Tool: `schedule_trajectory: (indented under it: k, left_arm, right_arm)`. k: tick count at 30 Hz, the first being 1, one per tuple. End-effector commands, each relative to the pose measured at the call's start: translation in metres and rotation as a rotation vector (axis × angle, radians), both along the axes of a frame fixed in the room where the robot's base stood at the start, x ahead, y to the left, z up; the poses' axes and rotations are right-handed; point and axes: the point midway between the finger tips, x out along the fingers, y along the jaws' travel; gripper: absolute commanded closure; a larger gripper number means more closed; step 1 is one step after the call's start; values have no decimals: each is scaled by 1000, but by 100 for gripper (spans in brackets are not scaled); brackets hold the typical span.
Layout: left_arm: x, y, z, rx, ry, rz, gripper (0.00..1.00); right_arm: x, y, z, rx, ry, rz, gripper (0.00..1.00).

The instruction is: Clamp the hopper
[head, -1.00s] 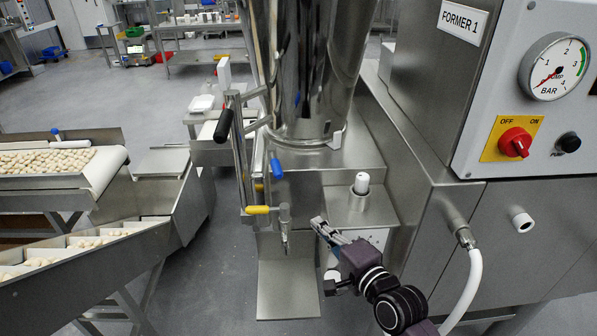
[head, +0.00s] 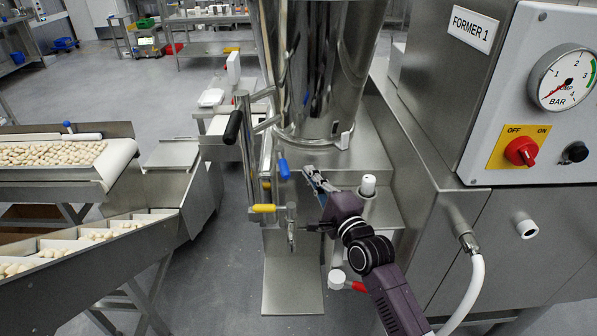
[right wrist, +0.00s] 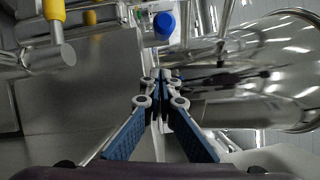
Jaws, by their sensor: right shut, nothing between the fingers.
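The hopper (head: 318,75) is a shiny steel cylinder standing on the machine in the head view; it also shows at the right of the right wrist view (right wrist: 275,75). A blue-tipped lever (head: 283,168) hangs at its lower left; its blue end shows ahead of my fingers in the right wrist view (right wrist: 163,25). Below it is a yellow-tipped lever (head: 264,208), also seen at upper left in the right wrist view (right wrist: 54,10). My right gripper (head: 312,174) is shut and empty, just right of the blue lever and apart from it. My left gripper is out of view.
A black-gripped handle (head: 233,128) sticks out left of the hopper. A white-capped post (head: 368,185) stands close right of my right gripper. A red handle (head: 358,287) is below my arm. The control panel (head: 530,100) is at right.

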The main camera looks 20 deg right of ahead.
Motion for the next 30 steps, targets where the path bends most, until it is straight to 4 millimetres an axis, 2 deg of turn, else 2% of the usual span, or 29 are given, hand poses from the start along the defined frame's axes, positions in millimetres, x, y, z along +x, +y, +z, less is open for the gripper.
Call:
schedule_trajectory:
  k: [1, 6, 20, 25, 30]
  left_arm:
    - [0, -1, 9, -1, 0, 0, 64]
    - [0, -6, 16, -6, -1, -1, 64]
    - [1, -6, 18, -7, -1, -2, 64]
    - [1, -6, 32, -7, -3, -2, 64]
    - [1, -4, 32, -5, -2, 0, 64]
  right_arm:
    - [-1, 12, 5, 9, 3, 4, 100]
    - [0, 29, 6, 4, 3, 3, 100]
    - [0, 36, 6, 3, 3, 3, 100]
    - [-1, 52, 9, 8, 4, 3, 100]
    - [-1, 58, 6, 3, 2, 3, 100]
